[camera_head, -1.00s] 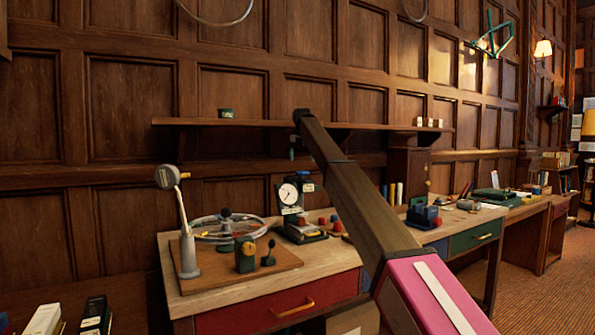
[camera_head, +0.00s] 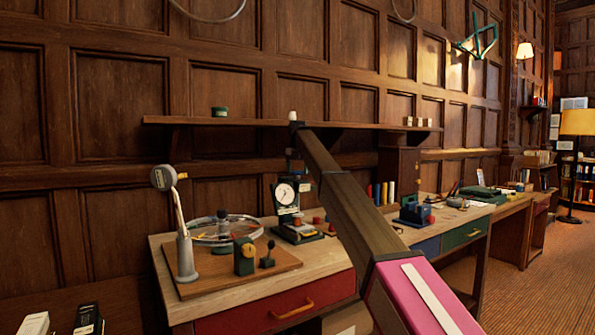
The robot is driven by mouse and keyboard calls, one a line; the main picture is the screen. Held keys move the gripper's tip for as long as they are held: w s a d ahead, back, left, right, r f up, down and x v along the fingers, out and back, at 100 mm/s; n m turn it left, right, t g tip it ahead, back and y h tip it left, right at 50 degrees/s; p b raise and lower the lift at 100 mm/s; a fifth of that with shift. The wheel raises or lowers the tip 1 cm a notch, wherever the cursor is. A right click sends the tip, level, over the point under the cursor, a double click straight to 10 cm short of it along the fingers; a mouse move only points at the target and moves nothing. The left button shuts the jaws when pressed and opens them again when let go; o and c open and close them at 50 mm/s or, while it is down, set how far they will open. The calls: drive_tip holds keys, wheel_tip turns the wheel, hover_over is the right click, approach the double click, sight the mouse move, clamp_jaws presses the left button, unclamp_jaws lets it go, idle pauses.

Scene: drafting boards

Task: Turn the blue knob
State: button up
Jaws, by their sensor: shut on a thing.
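A dial gauge with a white face (camera_head: 286,193) stands upright on a dark stand on the near workbench. A small blue knob (camera_head: 298,187) shows at its right side, partly hidden by my arm and very small. My arm crosses from the lower right up to a white-tipped joint in front of the shelf. My gripper (camera_head: 292,174) hangs below that joint at the top of the gauge. It is shut on the knob, though its fingers are small and mostly hidden behind the arm.
A shelf (camera_head: 235,122) runs above.

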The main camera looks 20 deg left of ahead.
drive_tip(key=m, duration=1)
drive_tip(key=shift+m, duration=0.4)
drive_tip(key=m, duration=1.1)
idle(0.3)
drive_tip(key=o, duration=0.9)
drive_tip(key=shift+o, duration=0.2)
